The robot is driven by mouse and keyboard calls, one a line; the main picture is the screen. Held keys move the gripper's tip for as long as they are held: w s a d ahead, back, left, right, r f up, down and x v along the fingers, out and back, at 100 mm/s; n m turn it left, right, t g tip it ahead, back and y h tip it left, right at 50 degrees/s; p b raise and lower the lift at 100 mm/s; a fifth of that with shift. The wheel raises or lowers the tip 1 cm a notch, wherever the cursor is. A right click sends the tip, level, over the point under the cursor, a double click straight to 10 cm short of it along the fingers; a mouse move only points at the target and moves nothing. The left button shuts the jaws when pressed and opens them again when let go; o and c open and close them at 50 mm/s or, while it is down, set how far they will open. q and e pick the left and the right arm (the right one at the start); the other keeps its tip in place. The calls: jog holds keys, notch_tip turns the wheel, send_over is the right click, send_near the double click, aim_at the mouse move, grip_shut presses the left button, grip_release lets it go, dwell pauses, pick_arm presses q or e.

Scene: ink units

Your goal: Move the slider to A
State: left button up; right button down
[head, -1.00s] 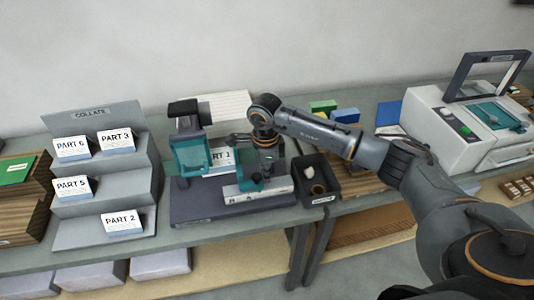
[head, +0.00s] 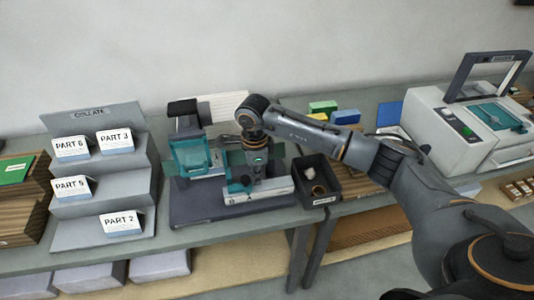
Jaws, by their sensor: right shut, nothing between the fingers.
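The device on the middle bench has a dark base (head: 190,209) and a pale front bar (head: 272,190) that carries letters, too small or covered to read surely now. A teal slider piece (head: 237,186) sits at the left part of this bar, partly hidden by my gripper. My right gripper (head: 246,179) reaches down over the bar from above, shut and empty, close beside the slider. Whether it touches the slider cannot be told. A clear teal guard (head: 190,158) stands at the left of the device. My left gripper is not in view.
A dark bin (head: 328,198) with small pale items stands right of the device. A grey stepped rack (head: 140,167) with part cards is on the left. A pale machine (head: 435,130) with a raised frame stands at the right. Coloured blocks (head: 345,116) lie behind my arm.

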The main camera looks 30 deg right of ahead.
jog(key=shift+s+d, duration=0.1)
jog(key=shift+d, duration=0.4)
jog(key=shift+r, duration=0.15)
notch_tip(320, 180, up, 7)
jog(key=p, duration=0.3)
jog(key=shift+f, duration=0.2)
